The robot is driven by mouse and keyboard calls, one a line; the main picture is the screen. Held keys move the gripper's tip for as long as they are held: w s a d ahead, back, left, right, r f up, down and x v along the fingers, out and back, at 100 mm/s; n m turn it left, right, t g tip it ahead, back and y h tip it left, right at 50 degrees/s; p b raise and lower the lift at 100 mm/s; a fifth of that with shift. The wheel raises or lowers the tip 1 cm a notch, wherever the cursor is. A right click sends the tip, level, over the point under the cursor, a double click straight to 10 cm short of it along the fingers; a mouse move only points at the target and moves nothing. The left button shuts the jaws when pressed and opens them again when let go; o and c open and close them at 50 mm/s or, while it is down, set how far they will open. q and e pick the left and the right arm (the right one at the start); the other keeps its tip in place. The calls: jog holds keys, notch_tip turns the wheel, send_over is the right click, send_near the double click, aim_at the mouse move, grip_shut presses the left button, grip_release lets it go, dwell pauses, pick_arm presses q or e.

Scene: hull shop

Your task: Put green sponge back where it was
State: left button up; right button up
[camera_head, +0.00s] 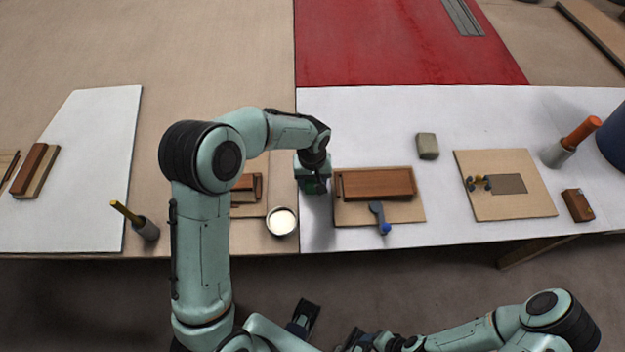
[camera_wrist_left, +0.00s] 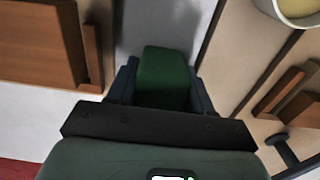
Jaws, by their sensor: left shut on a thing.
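My left gripper (camera_head: 314,186) is over the white tabletop, between the round pot and the board with the brown block. In the left wrist view it is shut on the green sponge (camera_wrist_left: 163,75), which sits between the two dark fingers. In the head view only a small dark green part of the sponge shows under the gripper. I cannot tell from these frames whether the sponge touches the table. My right arm lies low at the bottom right, and its fingertips are not clear.
A pot with pale contents (camera_head: 282,222) stands left of the gripper. A board (camera_head: 350,213) with a brown block (camera_head: 375,182) and a blue-tipped tool (camera_head: 380,216) is close on the right. Further right are a grey-green block (camera_head: 428,146) and another board (camera_head: 515,207). White table is clear behind.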

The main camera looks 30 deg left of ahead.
pick_arm(q)
jog(key=o, duration=0.7)
jog(key=shift+c, duration=0.2)
jog(key=shift+r, duration=0.2)
notch_tip(320, 180, up, 12)
jog(key=shift+p, duration=0.7)
jog(key=shift+f, duration=0.1)
